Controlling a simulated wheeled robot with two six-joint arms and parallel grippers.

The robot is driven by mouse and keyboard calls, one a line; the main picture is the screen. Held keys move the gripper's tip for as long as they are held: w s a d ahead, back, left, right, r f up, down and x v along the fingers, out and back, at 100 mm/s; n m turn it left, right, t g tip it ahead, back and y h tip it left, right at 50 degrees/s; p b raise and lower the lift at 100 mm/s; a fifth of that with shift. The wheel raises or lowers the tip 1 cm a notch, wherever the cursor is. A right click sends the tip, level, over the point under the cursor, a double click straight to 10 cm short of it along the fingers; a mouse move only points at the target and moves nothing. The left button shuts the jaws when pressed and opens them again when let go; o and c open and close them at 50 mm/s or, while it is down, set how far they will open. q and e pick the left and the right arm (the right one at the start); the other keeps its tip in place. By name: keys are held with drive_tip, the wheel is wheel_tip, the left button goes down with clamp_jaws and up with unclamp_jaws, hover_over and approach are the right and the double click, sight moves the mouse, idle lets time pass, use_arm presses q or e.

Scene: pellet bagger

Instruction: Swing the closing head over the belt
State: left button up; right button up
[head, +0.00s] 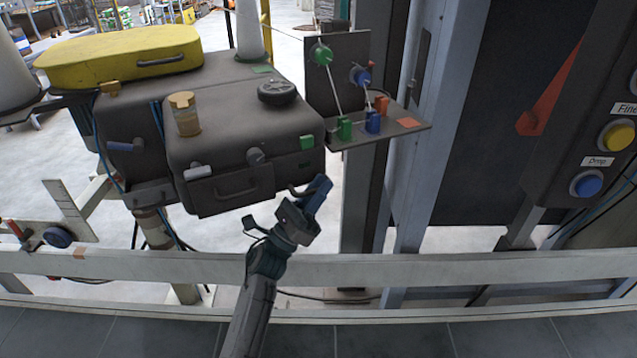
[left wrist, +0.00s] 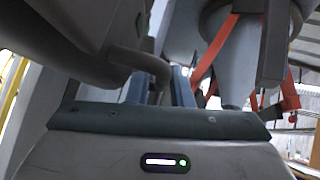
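The closing head (head: 240,150) appears to be the grey box-shaped machine at left centre, with a yellow cover (head: 120,55) behind it. My left gripper (head: 318,194), with blue fingers, is right at this handle. In the left wrist view the handle's bent end (left wrist: 150,62) reaches down between the two fingers (left wrist: 161,88), which stand apart. I cannot tell whether they touch it. The belt cannot be made out. My right gripper is not in view.
A light rail (head: 450,268) runs across the front. A bracket (head: 375,128) with green, blue and red clips stands right of the machine. A control panel (head: 600,135) with yellow and blue buttons is at far right. In the wrist view, a grey cone (left wrist: 235,60) hangs near red straps.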

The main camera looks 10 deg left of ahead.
use_arm(q)
clamp_jaws()
